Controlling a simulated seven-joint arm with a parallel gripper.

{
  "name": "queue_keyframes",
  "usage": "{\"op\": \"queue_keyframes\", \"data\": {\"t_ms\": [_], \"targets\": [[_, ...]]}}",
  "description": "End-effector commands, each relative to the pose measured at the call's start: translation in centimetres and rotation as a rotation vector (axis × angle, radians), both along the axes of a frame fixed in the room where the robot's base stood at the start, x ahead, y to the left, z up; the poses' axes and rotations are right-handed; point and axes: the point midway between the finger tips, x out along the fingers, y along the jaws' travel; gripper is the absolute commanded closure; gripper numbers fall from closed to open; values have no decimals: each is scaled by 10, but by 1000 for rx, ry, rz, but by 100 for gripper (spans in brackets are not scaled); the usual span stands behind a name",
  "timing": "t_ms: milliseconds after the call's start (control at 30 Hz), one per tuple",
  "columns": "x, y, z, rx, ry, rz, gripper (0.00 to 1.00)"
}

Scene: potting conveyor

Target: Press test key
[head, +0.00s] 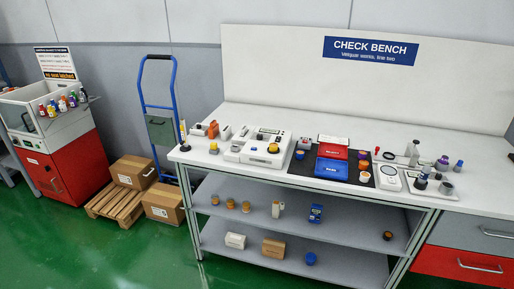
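A white tester-like unit (248,153) with a small display sits on the left half of the white check bench (225,129). A round yellow-and-black part (273,148) is on its right side. The unit's keys are too small to make out, and I cannot tell which one is the test key. A small grey device with a red top (304,143) stands just right of the unit. My gripper is not in view.
A dark mat with a red tray (333,151) and blue tray (332,169) lies right of centre. A white scale-like device (389,177) and small parts stand further right. Small items crowd the bench's left end. Left are a blue hand truck (143,84) and cartons (133,171).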

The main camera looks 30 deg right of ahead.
Motion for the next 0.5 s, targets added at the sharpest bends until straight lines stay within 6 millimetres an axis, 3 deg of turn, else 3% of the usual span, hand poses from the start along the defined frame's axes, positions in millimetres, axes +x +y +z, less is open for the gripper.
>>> {"op": "queue_keyframes", "data": {"t_ms": [67,400,500], "targets": [[0,0,0,0,0,0,66],[0,0,0,0,0,0,99],[0,0,0,0,0,0,100]]}}
